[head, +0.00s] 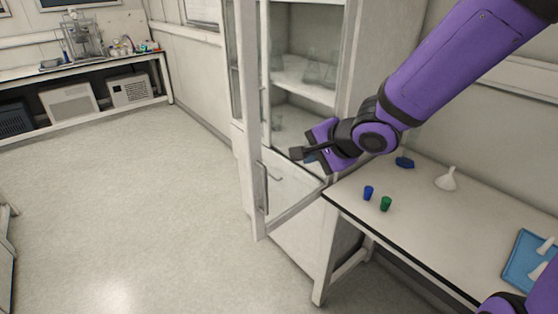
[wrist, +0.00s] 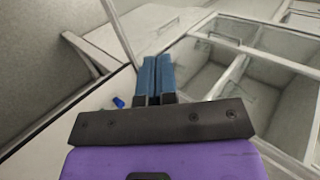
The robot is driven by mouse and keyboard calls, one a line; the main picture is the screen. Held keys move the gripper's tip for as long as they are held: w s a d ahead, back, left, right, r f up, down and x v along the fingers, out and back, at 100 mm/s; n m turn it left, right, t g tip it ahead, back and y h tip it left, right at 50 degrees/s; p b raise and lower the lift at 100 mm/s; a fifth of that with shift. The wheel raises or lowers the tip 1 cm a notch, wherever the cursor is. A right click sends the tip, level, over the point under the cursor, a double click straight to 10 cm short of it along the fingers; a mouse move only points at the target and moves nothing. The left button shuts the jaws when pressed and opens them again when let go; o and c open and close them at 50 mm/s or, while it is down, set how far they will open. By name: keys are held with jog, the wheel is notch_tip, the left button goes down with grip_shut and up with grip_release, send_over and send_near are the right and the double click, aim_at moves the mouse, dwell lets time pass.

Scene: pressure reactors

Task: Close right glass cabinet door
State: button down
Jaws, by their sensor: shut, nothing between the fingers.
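The right glass cabinet door (head: 252,130) stands open in the head view, swung out from the white cabinet (head: 352,40). Its pale frame edge and bottom rail show, with a bar handle (head: 268,171) low near the free edge. My gripper (head: 298,154) is shut and empty. It overlaps the door's lower glass area in the head view; I cannot tell whether it touches the door. In the wrist view the blue fingers (wrist: 154,78) lie together, with pale cabinet framing (wrist: 235,68) to their right.
A white bench (head: 430,215) stands right of the cabinet, holding a blue cup (head: 368,192), a green cup (head: 386,203), a white funnel (head: 446,179) and a blue tray (head: 525,262). Glassware (head: 318,72) stands on the cabinet shelves. The floor (head: 120,190) at left is clear.

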aim_at(271, 162)
jog(key=x, duration=0.3)
jog(key=r+x, duration=0.1)
jog(key=x, duration=0.3)
jog(key=w+x, duration=0.1)
jog(key=x, duration=0.3)
jog(key=shift+w+a+r, duration=0.1)
jog(key=shift+w+a, duration=0.1)
jog(key=shift+a, duration=0.2)
jog(key=shift+w+a, duration=0.3)
jog(key=shift+w, duration=0.1)
